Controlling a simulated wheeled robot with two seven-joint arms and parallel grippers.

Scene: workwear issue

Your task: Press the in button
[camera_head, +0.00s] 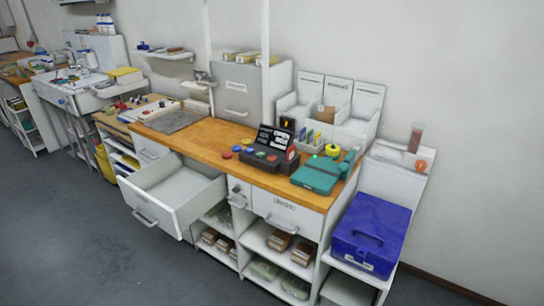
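A black desk device (273,140) with a tilted screen stands on the wooden counter (205,145) in the head view. Small coloured spots show on its low front part (262,157), too small to read. Several loose coloured discs lie left of it, among them a red disc (226,155) and a blue disc (236,148). An orange-red round spot (421,165) shows on a white ledge at the far right. I cannot tell which, if any, of these is the in button. Neither of my grippers is in view.
An empty white drawer (165,212) hangs open in front of the counter. A teal case (318,175) lies right of the device. A blue box (370,233) sits on a lower shelf at the right. Grey floor (80,235) is clear at the front left.

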